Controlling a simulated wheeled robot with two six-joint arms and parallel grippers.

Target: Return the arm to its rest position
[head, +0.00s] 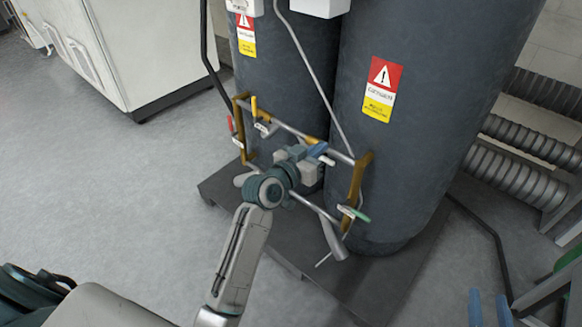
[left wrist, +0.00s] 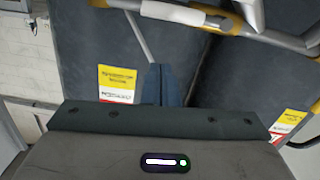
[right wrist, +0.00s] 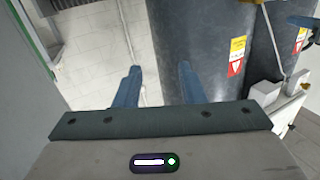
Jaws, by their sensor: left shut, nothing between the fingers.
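My left arm reaches in from the lower left in the head view. Its gripper (head: 318,149) is in front of the pipe frame (head: 244,130) on the two dark tanks. In the left wrist view the blue fingers (left wrist: 159,85) are together with nothing between them, and the tanks fill the background. Whether the gripper touches the pipes cannot be told. My right gripper (head: 489,308) shows only its blue fingertips at the lower right. In the right wrist view its fingers (right wrist: 157,88) are wide apart and empty, facing a tiled wall and a dark tank.
The tanks (head: 405,150) stand on a dark base plate (head: 345,285). Valve handles, including a green one (head: 354,213) and a red one (head: 230,125), stick out from the frame. Ribbed pipes (head: 515,178) lie right. Grey floor (head: 120,190) is clear at left, before a white cabinet (head: 150,45).

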